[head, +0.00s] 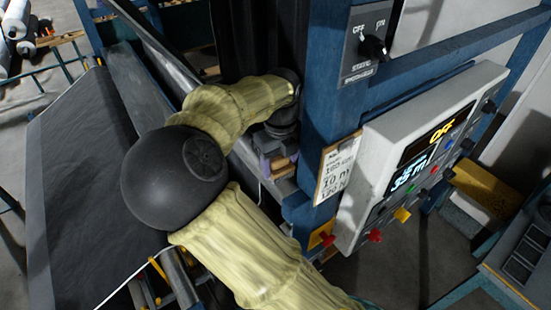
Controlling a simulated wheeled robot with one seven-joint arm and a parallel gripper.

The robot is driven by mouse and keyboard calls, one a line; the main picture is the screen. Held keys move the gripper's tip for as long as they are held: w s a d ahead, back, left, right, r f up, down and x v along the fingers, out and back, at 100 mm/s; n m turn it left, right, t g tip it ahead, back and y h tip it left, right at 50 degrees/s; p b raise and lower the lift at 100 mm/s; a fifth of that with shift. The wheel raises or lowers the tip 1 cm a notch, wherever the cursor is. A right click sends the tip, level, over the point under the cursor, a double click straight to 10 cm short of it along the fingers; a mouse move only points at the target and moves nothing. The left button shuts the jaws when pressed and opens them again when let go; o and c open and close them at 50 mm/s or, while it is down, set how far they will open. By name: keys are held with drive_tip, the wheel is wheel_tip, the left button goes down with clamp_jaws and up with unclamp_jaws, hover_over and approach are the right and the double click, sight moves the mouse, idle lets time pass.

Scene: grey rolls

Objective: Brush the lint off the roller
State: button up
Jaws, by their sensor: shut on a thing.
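My arm in a pale yellow sleeve, with a black round elbow, crosses the middle of the head view. My gripper (279,143) points down at its end, beside the blue upright. It is shut on a small brownish, wooden-looking piece (284,166), perhaps the brush; no bristles can be made out. A long grey roller or bar (160,52) runs from the upper left down toward the gripper. My arm hides part of it. I cannot tell whether the held piece touches it, and no lint can be made out.
Dark sheet material (80,170) slopes down at the left. A blue upright (335,110) stands close right of the gripper, with a paper card (337,168), a rotary switch (373,47) and a control box (400,150) reading OFF. White rolls (16,18) lie far left.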

drive_tip(key=shift+w+r, duration=0.1)
drive_tip(key=shift+r, duration=2.95)
drive_tip(key=shift+r, duration=0.1)
drive_tip(key=shift+r, duration=1.4)
